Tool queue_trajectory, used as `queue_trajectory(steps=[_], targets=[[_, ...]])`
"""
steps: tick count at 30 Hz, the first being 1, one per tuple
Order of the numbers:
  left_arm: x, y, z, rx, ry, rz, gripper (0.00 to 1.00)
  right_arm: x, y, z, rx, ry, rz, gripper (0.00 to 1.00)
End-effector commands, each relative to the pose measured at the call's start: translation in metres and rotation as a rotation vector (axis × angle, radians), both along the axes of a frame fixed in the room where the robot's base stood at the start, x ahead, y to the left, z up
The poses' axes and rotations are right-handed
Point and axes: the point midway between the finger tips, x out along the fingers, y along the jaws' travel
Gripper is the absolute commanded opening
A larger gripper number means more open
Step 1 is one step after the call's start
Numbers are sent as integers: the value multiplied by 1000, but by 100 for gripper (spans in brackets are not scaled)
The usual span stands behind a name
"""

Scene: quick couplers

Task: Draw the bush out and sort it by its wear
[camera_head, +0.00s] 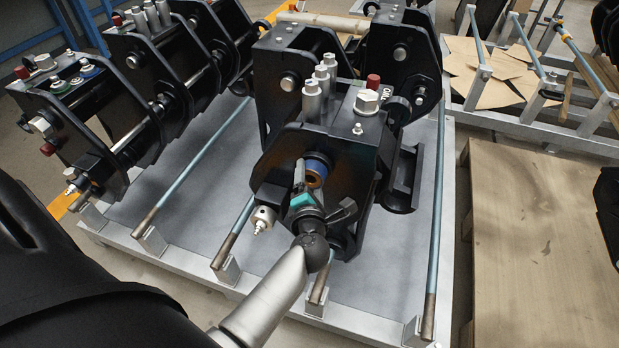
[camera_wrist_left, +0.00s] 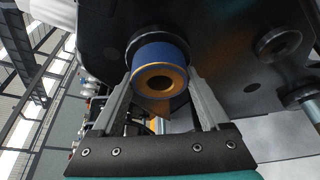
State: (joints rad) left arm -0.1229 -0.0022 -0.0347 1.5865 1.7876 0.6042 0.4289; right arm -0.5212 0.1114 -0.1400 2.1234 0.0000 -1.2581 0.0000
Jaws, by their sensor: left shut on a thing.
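The bush (camera_head: 316,168) has a blue outer band and a bronze-coloured end. In the left wrist view the bush (camera_wrist_left: 161,57) sticks out of a round bore in the black coupler plate, and a dark round hole shows in its end face. The black quick coupler (camera_head: 345,135) stands upright on the grey rack. My left gripper (camera_head: 309,186) is at its near face, shut on the bush. In the left wrist view the fingers of my left gripper (camera_wrist_left: 160,78) lie on either side of the bush. The bush's inner end is hidden in the bore. My right gripper is out of view.
More black couplers (camera_head: 150,80) stand to the left on the same rack (camera_head: 190,205). Blue rods (camera_head: 438,210) run along the rack. A bare wooden surface (camera_head: 535,245) lies to the right, with a frame holding cardboard sheets (camera_head: 490,75) behind it.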

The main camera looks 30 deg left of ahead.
Motion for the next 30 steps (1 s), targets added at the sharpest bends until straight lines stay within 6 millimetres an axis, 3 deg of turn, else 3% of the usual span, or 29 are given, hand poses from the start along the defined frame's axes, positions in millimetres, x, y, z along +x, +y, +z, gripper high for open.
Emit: queue_trajectory(steps=[6, 30], targets=[[1, 0, 1, 1, -2, -1, 12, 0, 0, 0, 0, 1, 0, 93], [-27, -7, 1, -1, -2, -1, 12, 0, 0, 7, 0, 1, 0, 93]])
